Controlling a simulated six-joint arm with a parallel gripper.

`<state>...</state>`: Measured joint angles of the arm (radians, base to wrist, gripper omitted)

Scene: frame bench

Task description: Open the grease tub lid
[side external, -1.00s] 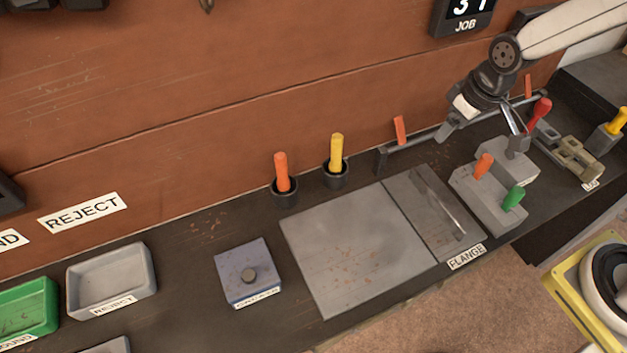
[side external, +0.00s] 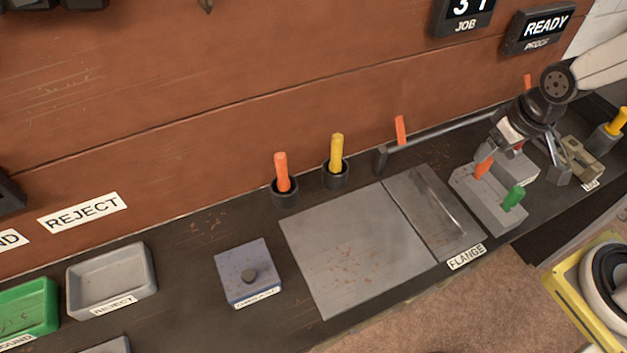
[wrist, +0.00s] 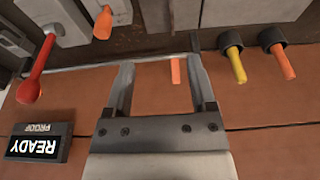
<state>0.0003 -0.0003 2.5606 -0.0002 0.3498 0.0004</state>
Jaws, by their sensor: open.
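The grease tub (side external: 236,266) is a small blue-grey box on the dark bench, left of the grey plate, with a label on its front edge. My gripper (side external: 522,166) is open and empty, far to the right of the tub, over the grey block with coloured handles. The wrist view shows the two open fingers (wrist: 160,76) with nothing between them. The tub is not in the wrist view.
The grey block (side external: 483,204) carries an orange handle and a green handle (side external: 512,198) close to my gripper. A rail (side external: 440,133) runs along the wall. Orange (side external: 282,172) and yellow (side external: 336,152) handles stand in cups behind the flat plate (side external: 350,255). A reject tray (side external: 150,275) lies left.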

